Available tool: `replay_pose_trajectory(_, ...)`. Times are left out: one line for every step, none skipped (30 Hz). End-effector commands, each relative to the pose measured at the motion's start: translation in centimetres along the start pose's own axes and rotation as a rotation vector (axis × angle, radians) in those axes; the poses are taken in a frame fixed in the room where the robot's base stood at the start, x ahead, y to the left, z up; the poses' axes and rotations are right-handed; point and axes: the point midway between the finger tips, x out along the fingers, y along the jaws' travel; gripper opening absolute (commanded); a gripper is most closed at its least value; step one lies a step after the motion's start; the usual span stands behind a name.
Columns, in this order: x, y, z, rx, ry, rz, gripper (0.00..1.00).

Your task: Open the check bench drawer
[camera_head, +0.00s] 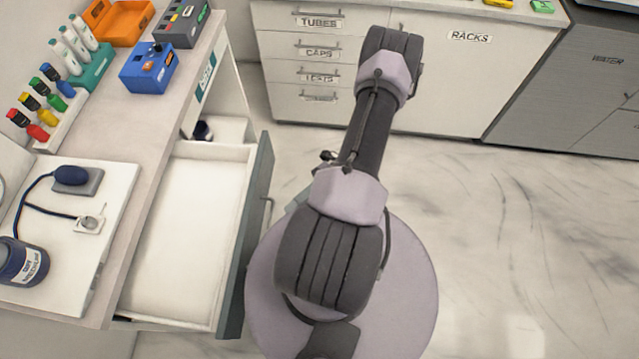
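The check bench (150,120) runs along the left side. Its drawer (185,235) is pulled well out to the right, and its pale interior looks empty. The drawer's grey front (250,225) carries a thin bar handle (268,212) on its right face. My arm rises from my round base to the right of the drawer and reaches up the picture. I cannot make out my gripper's fingers; the arm hides what is beneath it. No contact between my gripper and the handle can be seen.
Below the bench top is an open recess with a dark object (203,131). Cabinets (450,70) line the back. Floor at right is clear.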

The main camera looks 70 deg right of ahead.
Motion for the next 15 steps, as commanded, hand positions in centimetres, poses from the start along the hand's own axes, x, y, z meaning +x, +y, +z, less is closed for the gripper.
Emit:
replay_pose_trajectory(-1.4,0.0,0.1,-0.002,-0.004,-0.002,0.18)
replay_pose_trajectory(-2.2,0.0,0.1,-0.002,-0.004,-0.003,0.18)
replay_pose_trajectory(-3.3,0.0,0.0,-0.001,-0.003,-0.003,0.18)
replay_pose_trajectory(-4.1,0.0,0.1,-0.002,-0.004,-0.002,0.18)
replay_pose_trajectory(-4.8,0.0,0.0,-0.002,-0.002,-0.003,0.18)
replay_pose_trajectory(-5.6,0.0,0.0,-0.001,-0.002,-0.003,0.18)
replay_pose_trajectory(-6.2,0.0,0.0,-0.001,-0.002,-0.003,0.18)
replay_pose_trajectory(-6.6,0.0,0.0,-0.001,-0.001,-0.001,0.18)
replay_pose_trajectory(-7.1,0.0,0.0,-0.001,-0.001,-0.002,0.18)
replay_pose_trajectory(-7.4,0.0,0.0,0.000,0.000,0.000,0.18)
replay_pose_trajectory(-7.7,0.0,0.0,0.000,0.000,-0.001,0.18)
replay_pose_trajectory(-7.9,0.0,0.0,0.000,0.000,-0.001,0.18)
replay_pose_trajectory(-8.0,0.0,0.0,0.000,0.000,0.000,0.18)
replay_pose_trajectory(-8.1,0.0,0.0,0.001,0.000,0.000,0.18)
replay_pose_trajectory(-8.1,0.0,0.0,0.001,0.000,0.000,0.18)
